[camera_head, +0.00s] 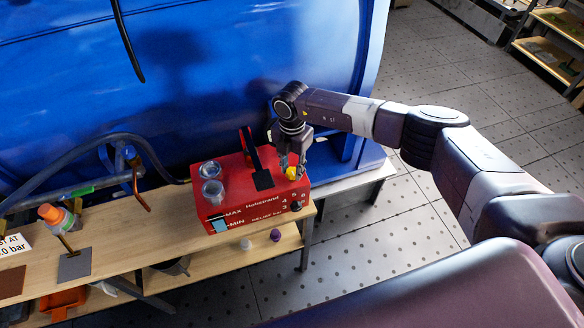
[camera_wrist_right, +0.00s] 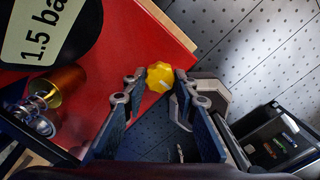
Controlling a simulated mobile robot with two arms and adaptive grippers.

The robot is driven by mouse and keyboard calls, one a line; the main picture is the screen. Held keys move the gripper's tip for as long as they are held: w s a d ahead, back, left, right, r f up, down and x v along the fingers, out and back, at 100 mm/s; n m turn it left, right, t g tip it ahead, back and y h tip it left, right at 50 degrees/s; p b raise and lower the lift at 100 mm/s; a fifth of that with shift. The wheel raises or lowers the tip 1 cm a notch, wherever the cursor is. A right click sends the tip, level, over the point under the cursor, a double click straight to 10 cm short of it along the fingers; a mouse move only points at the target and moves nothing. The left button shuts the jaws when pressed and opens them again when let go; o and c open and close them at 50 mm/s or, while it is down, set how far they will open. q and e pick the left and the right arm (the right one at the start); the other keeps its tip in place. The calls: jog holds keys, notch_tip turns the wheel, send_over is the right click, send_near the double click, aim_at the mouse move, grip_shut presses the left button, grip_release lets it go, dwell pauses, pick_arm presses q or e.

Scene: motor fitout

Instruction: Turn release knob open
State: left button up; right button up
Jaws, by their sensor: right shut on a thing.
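A yellow knob (camera_head: 291,173) sits on the top right of a red box (camera_head: 225,172) that stands on the wooden bench. My right gripper (camera_head: 291,162) reaches down to it from above and is shut on the knob. In the right wrist view the yellow knob (camera_wrist_right: 160,77) shows between the tips of my right gripper (camera_wrist_right: 159,84), near the box's edge. A pale mark shows on the knob's face. My left gripper is not in view.
A large blue body (camera_head: 220,70) stands behind. The wooden bench (camera_head: 130,238) holds an orange-capped fitting (camera_head: 52,214) at left. Tiled floor is clear at right.

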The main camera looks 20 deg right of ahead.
jog(key=shift+f+n+b, duration=0.15)
jog(key=shift+n+b, duration=1)
jog(key=shift+n, duration=0.05)
jog(key=n+b, duration=0.3)
jog(key=n, duration=0.1)
jog(key=shift+b, duration=0.4)
jog(key=n+b, duration=0.6)
jog(key=shift+n, duration=0.4)
jog(key=n+b, duration=0.4)
jog(key=n, duration=0.1)
jog(key=n+b, duration=0.1)
jog(key=n, duration=0.1)
jog(key=n+b, duration=0.2)
jog(key=n, duration=0.1)
jog(key=shift+w+r, duration=0.1)
jog(key=shift+r, duration=0.1)
jog(key=shift+n+b, duration=0.3)
jog(key=o, duration=1.2)
jog(key=shift+c, duration=0.2)
